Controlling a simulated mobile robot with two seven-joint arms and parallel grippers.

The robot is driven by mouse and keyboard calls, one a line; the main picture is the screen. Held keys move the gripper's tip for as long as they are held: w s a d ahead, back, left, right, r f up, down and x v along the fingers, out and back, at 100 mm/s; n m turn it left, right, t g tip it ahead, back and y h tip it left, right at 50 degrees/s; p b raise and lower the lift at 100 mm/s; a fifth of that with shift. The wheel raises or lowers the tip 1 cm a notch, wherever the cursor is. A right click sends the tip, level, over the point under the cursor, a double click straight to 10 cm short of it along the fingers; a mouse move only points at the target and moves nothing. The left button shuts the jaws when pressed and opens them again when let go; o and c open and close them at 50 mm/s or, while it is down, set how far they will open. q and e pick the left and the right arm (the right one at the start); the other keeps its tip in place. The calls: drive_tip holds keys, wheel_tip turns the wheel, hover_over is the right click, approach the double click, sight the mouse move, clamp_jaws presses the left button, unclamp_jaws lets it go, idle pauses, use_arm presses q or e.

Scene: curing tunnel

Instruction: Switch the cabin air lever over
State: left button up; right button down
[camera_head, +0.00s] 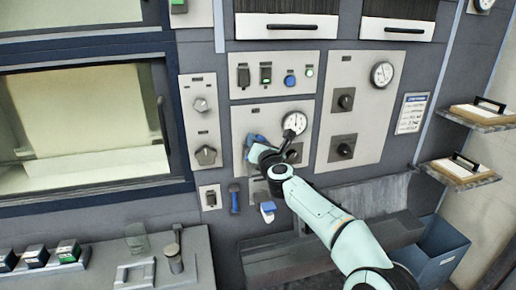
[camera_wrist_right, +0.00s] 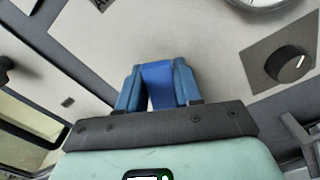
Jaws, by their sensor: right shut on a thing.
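A bright blue lever handle (camera_wrist_right: 158,88) shows in the right wrist view, in front of a light grey panel. My right gripper (camera_wrist_right: 157,76) is shut on it, with one darker blue finger on each side. In the head view my right gripper (camera_head: 255,141) is at the left part of the middle panel (camera_head: 262,110), left of the round gauge. There its blue fingers and the blue handle cannot be told apart, and the lever's base is hidden. My left gripper is not in view.
A round gauge (camera_head: 294,122) and a black knob (camera_wrist_right: 289,64) are right of the gripper. Switches and a blue button (camera_head: 290,81) are above. A blue-handled lever (camera_head: 234,197) hangs below left. Shelves with clipboards (camera_head: 459,168) jut out at the right.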

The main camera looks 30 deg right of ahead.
use_arm(q)
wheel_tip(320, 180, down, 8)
drive_tip(key=b, duration=0.8)
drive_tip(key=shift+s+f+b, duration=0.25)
drive_tip(key=shift+b, duration=0.05)
use_arm(e)
drive_tip(key=shift+s+d+f+m, duration=0.1)
drive_tip(key=shift+d+f+m, duration=0.55)
drive_tip(key=shift+m, duration=1.5)
drive_tip(key=shift+s+d+f+m, duration=0.25)
drive_tip(key=shift+f+m, duration=0.7)
drive_tip(key=shift+m, duration=1.15)
drive_tip(key=shift+d+f+m, duration=0.55)
drive_tip(key=shift+f+m, duration=0.25)
drive_tip(key=shift+m, duration=1.35)
drive_tip(key=c, duration=0.8)
unclamp_jaws()
drive_tip(key=shift+c, duration=0.2)
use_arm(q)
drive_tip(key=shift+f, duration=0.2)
use_arm(e)
drive_tip(key=shift+s, duration=0.1)
